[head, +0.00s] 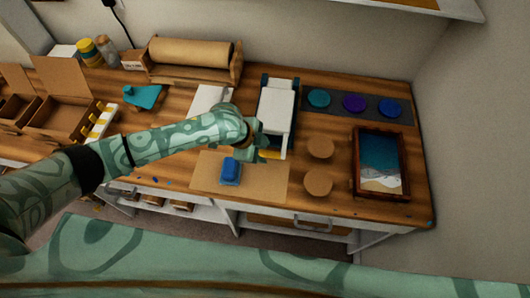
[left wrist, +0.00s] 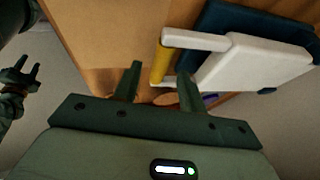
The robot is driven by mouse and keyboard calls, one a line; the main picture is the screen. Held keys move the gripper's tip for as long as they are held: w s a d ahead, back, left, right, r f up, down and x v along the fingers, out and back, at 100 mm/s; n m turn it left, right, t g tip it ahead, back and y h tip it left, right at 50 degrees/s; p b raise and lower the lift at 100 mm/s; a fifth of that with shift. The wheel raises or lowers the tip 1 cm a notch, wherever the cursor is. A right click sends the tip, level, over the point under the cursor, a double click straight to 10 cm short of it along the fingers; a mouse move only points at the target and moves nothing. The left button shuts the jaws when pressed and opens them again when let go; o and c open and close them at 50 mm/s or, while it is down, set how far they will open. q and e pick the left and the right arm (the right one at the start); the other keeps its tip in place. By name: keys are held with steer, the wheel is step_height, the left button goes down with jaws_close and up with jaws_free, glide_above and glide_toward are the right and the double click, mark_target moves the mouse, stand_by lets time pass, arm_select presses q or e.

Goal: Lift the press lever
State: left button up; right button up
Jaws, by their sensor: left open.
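The press (head: 278,104) is a white and navy device at the back middle of the bench. Its lever has white side arms and a yellow bar (head: 269,154) at the front. My left gripper (head: 257,148) is at the lever's front end, open. In the left wrist view the yellow bar (left wrist: 160,60) shows between and just beyond the two spread fingers (left wrist: 159,80); I cannot tell whether they touch it. The press's white plate (left wrist: 255,68) lies to the right there. My right gripper (left wrist: 22,72) shows small at that view's left edge, its fingers apart.
A blue block (head: 231,170) sits on a brown sheet (head: 265,183) in front. Two round cork discs (head: 320,148) and a framed blue resin tray (head: 380,163) stand to the right. Coloured pots (head: 354,103) are behind them. Cardboard boxes (head: 62,98) and a paper roll (head: 190,52) are at left.

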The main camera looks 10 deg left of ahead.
arm_select(q)
steer(key=shift+x, duration=1.15)
arm_select(e)
steer(key=shift+f, duration=0.4)
arm_select(q)
steer(key=shift+r, duration=0.1)
steer(key=shift+c, duration=0.2)
